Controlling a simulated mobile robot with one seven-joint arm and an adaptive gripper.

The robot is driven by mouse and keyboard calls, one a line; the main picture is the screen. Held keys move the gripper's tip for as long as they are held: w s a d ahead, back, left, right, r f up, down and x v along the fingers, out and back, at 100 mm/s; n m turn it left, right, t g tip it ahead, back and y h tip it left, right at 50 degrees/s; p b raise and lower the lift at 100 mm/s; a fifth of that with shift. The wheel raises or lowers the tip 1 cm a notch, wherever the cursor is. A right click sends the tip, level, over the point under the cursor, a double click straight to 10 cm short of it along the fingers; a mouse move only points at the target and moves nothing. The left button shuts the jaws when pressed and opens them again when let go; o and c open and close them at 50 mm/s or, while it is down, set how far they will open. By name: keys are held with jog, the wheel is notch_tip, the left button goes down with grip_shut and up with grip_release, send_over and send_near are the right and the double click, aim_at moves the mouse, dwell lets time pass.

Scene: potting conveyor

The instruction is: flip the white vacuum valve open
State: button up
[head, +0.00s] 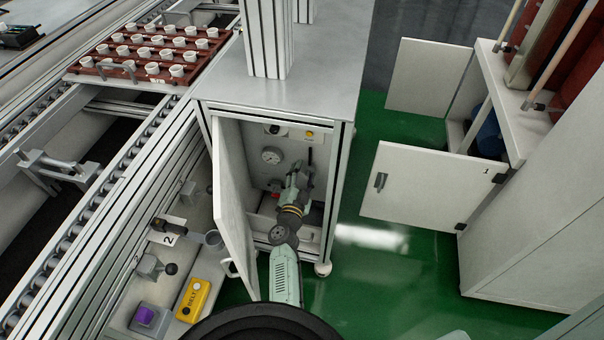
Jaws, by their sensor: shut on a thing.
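My gripper (300,174) is inside the open grey cabinet (278,92), close to its back panel. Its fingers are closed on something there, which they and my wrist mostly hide. I cannot make out a separate white vacuum valve; the gripper covers the part of the panel where it seems to be. I cannot tell which way its handle points. A thin dark upright bar (310,156) shows just above the fingers.
The cabinet door (234,205) stands open close left of my arm. A yellow button (310,134) and a red part (275,194) are near the gripper. A roller conveyor (100,198) runs at left. A second open cabinet (420,190) stands right, across clear green floor.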

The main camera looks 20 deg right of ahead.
jog(key=m, duration=0.4)
jog(key=shift+s+d+m, duration=0.25)
jog(key=shift+d+m, duration=0.05)
jog(key=shift+s+d+m+b, duration=0.1)
jog(key=shift+d+m+b, duration=0.1)
jog(key=shift+m, duration=0.65)
jog(key=shift+s+d+m+b, duration=0.1)
jog(key=shift+m+b, duration=0.15)
jog(key=shift+m, duration=0.55)
jog(key=shift+d+m+b, duration=0.1)
jog(key=shift+m+b, duration=0.1)
jog(key=shift+m, duration=0.65)
jog(key=o, duration=1.2)
jog(key=shift+s, duration=0.15)
jog(key=v, duration=0.7)
jog(key=shift+s+a, duration=0.15)
jog(key=shift+r, duration=0.1)
